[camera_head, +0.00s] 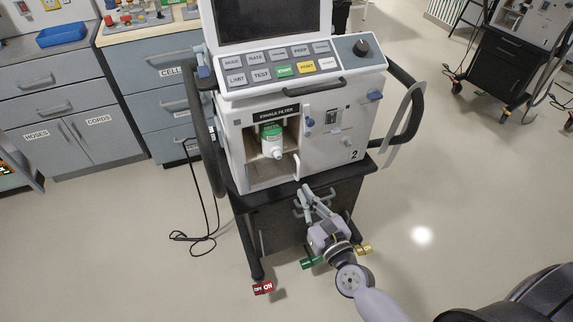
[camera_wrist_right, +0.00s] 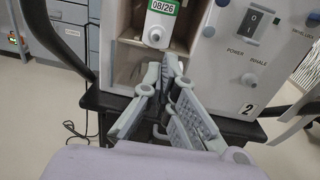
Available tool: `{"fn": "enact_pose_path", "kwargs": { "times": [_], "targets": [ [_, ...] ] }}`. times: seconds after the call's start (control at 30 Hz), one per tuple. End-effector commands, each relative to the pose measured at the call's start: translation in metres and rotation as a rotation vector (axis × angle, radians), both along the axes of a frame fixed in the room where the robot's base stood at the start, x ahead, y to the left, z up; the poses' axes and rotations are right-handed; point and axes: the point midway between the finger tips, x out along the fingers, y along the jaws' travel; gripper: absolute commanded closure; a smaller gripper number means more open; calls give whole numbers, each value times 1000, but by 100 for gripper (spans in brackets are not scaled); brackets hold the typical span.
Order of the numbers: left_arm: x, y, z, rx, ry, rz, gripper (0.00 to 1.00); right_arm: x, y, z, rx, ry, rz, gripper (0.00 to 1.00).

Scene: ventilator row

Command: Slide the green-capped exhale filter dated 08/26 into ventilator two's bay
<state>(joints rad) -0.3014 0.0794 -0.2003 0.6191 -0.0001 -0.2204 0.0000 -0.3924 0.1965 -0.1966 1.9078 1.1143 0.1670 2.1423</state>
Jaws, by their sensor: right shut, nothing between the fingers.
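The green-capped exhale filter (camera_head: 272,143) stands in the open bay marked "EXHALE FILTER" (camera_head: 246,172) on ventilator two (camera_head: 341,115). Its white body and nozzle face out. The right wrist view shows its green label reading 08/26 (camera_wrist_right: 163,7) and its white front (camera_wrist_right: 157,30). How deep it sits is hard to tell. My right gripper (camera_head: 306,192) is below and in front of the bay, apart from the filter. Its fingers (camera_wrist_right: 163,75) are shut with nothing between them. My left gripper is not in view.
The ventilator stands on a dark cart (camera_head: 282,222) with black side handles and coloured pedals. A black cord (camera_head: 203,238) lies on the floor at left. Drawer cabinets (camera_head: 60,100) stand behind at left. Another ventilator cart (camera_head: 500,70) is at the upper right.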

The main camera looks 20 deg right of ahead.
Motion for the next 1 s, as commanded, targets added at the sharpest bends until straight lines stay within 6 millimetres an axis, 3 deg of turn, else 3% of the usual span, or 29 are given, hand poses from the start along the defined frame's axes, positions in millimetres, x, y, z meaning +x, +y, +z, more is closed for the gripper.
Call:
{"fn": "enact_pose_path", "kwargs": {
  "times": [0.3,0.5,0.7,1.0],
  "targets": [
    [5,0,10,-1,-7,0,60,69,8,2,-4,-2,0,100],
    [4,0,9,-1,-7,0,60,102,11,0,-6,-1,1,100],
    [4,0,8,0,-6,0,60,118,13,0,-5,0,1,100],
    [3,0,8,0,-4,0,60,120,13,0,-6,1,1,100]
  ]
}}
